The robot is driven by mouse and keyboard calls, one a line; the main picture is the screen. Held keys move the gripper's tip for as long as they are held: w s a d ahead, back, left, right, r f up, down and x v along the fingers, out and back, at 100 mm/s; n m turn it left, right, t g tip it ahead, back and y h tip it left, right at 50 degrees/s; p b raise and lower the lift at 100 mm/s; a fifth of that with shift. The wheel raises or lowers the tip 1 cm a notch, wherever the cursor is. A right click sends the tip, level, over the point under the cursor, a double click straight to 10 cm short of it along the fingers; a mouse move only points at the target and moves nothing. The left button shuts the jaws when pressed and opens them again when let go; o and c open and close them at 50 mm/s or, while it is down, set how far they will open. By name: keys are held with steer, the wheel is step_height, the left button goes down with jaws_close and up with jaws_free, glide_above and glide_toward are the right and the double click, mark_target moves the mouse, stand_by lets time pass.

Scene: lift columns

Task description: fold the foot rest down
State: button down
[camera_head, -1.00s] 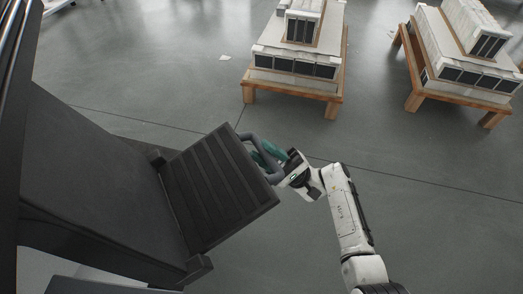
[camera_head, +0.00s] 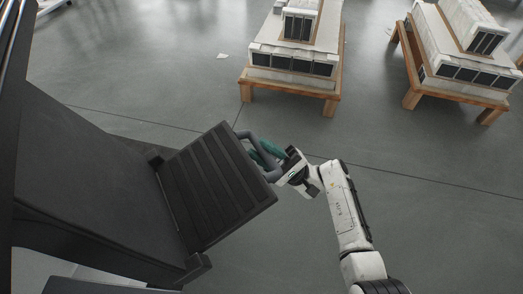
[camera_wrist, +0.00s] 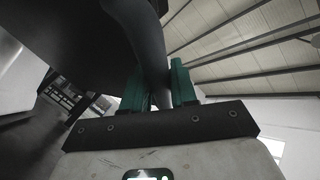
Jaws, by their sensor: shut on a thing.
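The foot rest (camera_head: 216,186) is a dark ribbed panel hinged to the dark seat-like column part at the left of the head view. It lies tilted, its outer edge towards my arm. A grey curved handle (camera_head: 254,155) stands on that outer edge. My gripper (camera_head: 264,157) has green fingers and is shut on the handle. In the wrist view the green fingers (camera_wrist: 161,92) stand on both sides of the grey handle bar (camera_wrist: 147,45). The fingertips are partly hidden by the handle in the head view.
A large dark panel (camera_head: 90,165) fills the left side. Two wooden pallets (camera_head: 291,90) (camera_head: 460,92) with white stacked units stand at the back. The grey floor between them and my arm is clear.

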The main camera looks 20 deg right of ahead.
steer(key=c, duration=1.2)
jaws_free()
steer(key=shift+h, duration=0.9)
steer(key=f, duration=0.4)
steer(key=shift+s+d, duration=0.1)
steer(key=shift+s, duration=0.1)
steer(key=shift+c, duration=0.2)
steer(key=r, duration=0.1)
steer(key=r+y, duration=0.1)
steer(key=r, duration=0.1)
steer(key=shift+d+r+y, duration=0.15)
steer(key=shift+d+y, duration=0.15)
steer(key=shift+a, duration=0.15)
steer(key=s+d+f+b, duration=0.2)
steer(key=s+f+b, duration=0.2)
steer(key=f, duration=0.6)
steer(key=shift+f+b, duration=0.35)
steer(key=shift+b, duration=0.65)
